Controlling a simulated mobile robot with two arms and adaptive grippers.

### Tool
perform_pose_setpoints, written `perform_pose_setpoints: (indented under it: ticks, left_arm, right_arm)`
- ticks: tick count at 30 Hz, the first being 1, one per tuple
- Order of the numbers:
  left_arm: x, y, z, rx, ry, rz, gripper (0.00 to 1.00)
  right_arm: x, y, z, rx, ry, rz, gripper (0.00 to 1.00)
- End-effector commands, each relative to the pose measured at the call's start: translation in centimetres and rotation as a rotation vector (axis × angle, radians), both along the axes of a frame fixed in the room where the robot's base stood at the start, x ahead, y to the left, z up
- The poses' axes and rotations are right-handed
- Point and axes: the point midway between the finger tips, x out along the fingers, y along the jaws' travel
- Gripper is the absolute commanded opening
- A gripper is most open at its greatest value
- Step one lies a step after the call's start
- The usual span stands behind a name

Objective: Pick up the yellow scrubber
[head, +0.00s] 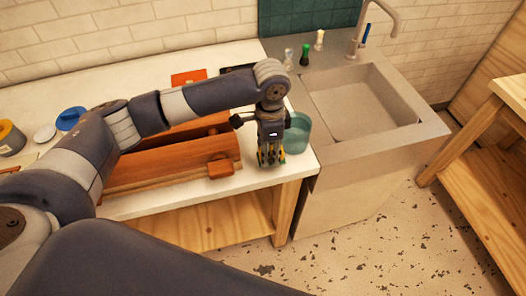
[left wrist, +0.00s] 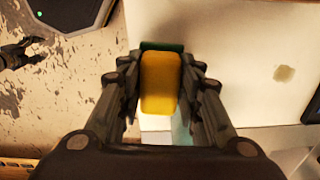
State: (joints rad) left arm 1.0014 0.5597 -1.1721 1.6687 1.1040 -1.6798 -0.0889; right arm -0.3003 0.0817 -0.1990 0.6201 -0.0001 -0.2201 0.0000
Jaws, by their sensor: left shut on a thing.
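The yellow scrubber (left wrist: 160,82) is between the fingers of my left gripper (left wrist: 161,90) in the left wrist view. It is a yellow block with a dark green layer at its far edge. The fingers press on it from both sides. In the head view my left gripper (head: 271,158) points down near the counter's front right corner, and only small bits of yellow and green show between its fingers. My right gripper (left wrist: 20,54) shows small at the upper left of the left wrist view, away from the scrubber, with its fingers apart.
A teal container (head: 298,134) stands just right of my left gripper. The grey sink (head: 362,108) is at right, with small bottles behind.

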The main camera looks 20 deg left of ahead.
Motion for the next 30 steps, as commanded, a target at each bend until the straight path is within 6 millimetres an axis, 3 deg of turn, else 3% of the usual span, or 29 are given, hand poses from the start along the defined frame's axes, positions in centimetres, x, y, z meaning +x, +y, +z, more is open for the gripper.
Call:
perform_pose_setpoints:
  ticks: [9,15,21,29,30]
  left_arm:
    - [-4.1,-7.6,0.5,-0.005,-0.003,-0.006,0.09]
    - [-5.8,-10.7,1.1,-0.002,-0.002,-0.002,0.09]
    - [-6.5,-11.9,1.3,0.000,-0.002,0.001,0.09]
    - [-6.6,-12.0,1.4,0.000,-0.002,0.002,0.09]
    - [-6.6,-12.0,1.4,0.000,-0.002,0.002,0.30]
  right_arm:
    - [0.0,0.5,-2.7,0.005,0.000,-0.002,0.64]
    - [0.0,0.5,-3.4,0.005,0.000,-0.001,0.64]
    - [0.0,0.4,-3.6,0.005,0.000,-0.001,0.64]
    - [0.0,0.2,-3.6,0.003,0.001,0.001,0.64]
    - [0.0,0.2,-3.6,0.002,0.000,0.001,0.64]
